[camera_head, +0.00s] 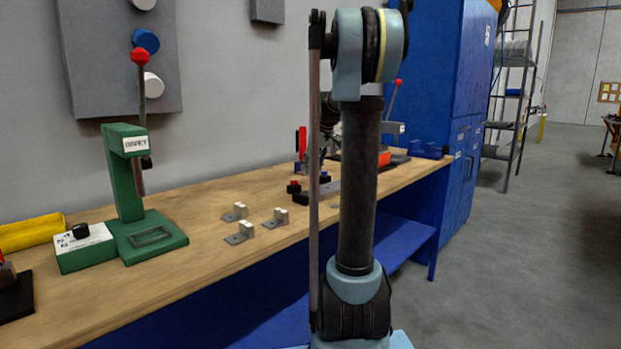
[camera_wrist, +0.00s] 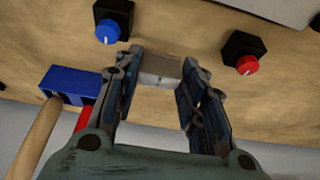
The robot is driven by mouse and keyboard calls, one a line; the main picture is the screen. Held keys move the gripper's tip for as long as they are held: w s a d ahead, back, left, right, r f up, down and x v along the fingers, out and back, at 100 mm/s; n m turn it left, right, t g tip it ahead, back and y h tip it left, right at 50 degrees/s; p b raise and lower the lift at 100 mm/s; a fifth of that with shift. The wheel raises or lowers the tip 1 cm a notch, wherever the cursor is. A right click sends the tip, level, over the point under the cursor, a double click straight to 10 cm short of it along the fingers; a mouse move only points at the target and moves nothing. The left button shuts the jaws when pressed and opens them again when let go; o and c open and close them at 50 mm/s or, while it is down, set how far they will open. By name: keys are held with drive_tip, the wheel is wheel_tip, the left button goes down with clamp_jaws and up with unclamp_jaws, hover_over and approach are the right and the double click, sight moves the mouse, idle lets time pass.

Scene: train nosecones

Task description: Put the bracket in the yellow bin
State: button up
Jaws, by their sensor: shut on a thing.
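My gripper (camera_wrist: 160,62) shows in the wrist view, with its two dark fingers on either side of a pale grey block-like bracket (camera_wrist: 160,72). It is shut on this bracket, whose lower parts are hard to make out. In the head view my arm stands in front of the gripper and hides most of it and the held bracket. Several similar pale brackets with grey plates (camera_head: 240,233) lie on the wooden bench. A yellow rounded object (camera_head: 30,232) lies at the bench's far left; I cannot tell whether it is the yellow bin.
A green press (camera_head: 130,200) stands on the left of the bench (camera_head: 200,275). In the wrist view, a blue-knobbed box (camera_wrist: 113,20), a red-knobbed box (camera_wrist: 243,55) and a blue block (camera_wrist: 72,84) are near my gripper. A blue cabinet (camera_head: 430,70) stands behind the bench.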

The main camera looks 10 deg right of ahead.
drive_tip(key=shift+f, duration=2.1)
drive_tip(key=o, duration=0.8)
drive_tip(key=shift+c, duration=0.2)
